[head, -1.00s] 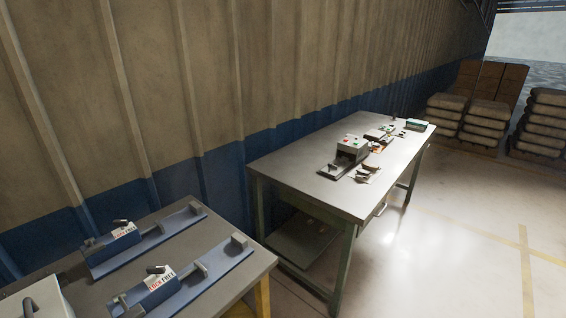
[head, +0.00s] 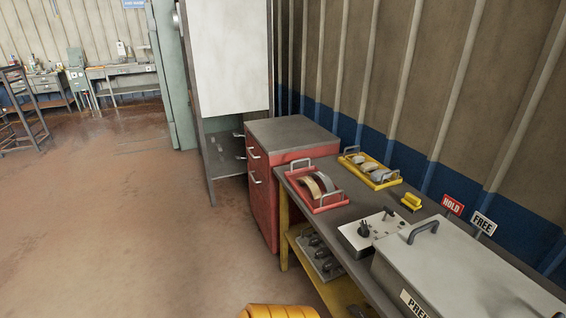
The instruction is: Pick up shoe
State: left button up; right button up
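Two curved brake shoes lie in a red tray with handles on the far left end of the workbench in the head view. One shoe (head: 310,187) is tan on its outer face and the other (head: 325,182) is greyer, beside it on the right. The red tray (head: 331,206) sits flat near the bench's front left corner.
The workbench (head: 345,223) also bears a yellow tray (head: 385,184), a small control box (head: 368,232) and a large grey lidded box (head: 455,262). A red cabinet (head: 263,205) adjoins the bench. Floor at left is open.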

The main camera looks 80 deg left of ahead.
aim_at(315, 191)
jog(key=u, duration=2.4)
jog(key=l+z, duration=0.1)
jog(key=z, duration=0.35)
jog(key=k+l+z, duration=0.1)
jog(key=z, duration=0.4)
jog(key=l+z, duration=0.15)
jog(key=z, duration=0.3)
jog(key=l+z, duration=0.15)
jog(key=z, duration=0.35)
jog(key=j, duration=5.2)
jog(key=z, duration=0.05)
